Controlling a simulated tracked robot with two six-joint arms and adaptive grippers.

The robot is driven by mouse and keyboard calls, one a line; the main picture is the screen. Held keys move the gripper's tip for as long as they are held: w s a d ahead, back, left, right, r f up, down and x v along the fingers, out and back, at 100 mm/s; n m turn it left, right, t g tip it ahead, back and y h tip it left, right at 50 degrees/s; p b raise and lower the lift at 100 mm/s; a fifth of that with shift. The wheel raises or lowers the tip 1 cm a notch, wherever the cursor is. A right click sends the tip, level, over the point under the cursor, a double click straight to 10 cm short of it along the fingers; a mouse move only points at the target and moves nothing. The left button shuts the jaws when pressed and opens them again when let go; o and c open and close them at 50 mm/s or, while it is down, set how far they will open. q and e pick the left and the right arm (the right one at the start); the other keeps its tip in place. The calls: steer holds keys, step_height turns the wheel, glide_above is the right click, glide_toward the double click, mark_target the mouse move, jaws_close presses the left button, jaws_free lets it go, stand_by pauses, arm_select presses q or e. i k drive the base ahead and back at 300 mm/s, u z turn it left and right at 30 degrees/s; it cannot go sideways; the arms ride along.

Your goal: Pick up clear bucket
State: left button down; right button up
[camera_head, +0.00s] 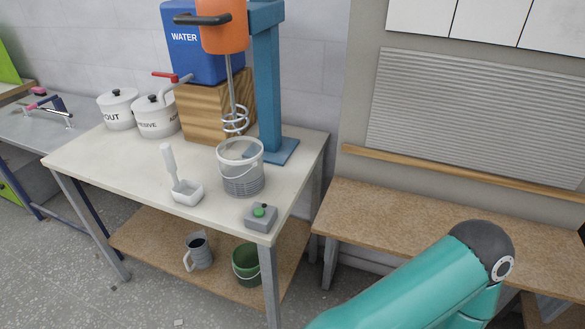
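The clear bucket (243,180) stands upright on the pale tabletop (110,166), near its right side. It is see-through, with ribbed sides and a thin handle hanging at the front. The spiral whisk of an orange mixer (223,35) hangs just above and behind its rim. A teal arm link of mine shows at the lower right, well apart from the bucket. Neither of my grippers is in view.
A scoop (187,191) lies left of the bucket, and a grey box with a green button (261,217) stands in front. The blue mixer stand (270,90) rises behind. White pots (118,108) stand at the left. A jug (199,252) and green bucket (245,264) are on the lower shelf.

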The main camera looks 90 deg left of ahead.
mark_target(240, 163)
steer(key=k, duration=1.55)
steer(key=z, duration=0.3)
steer(key=i, duration=0.2)
steer(key=u, duration=2.8)
steer(key=k, duration=0.55)
steer(key=u, duration=0.35)
steer(key=i, duration=1.4)
steer(key=z, duration=0.25)
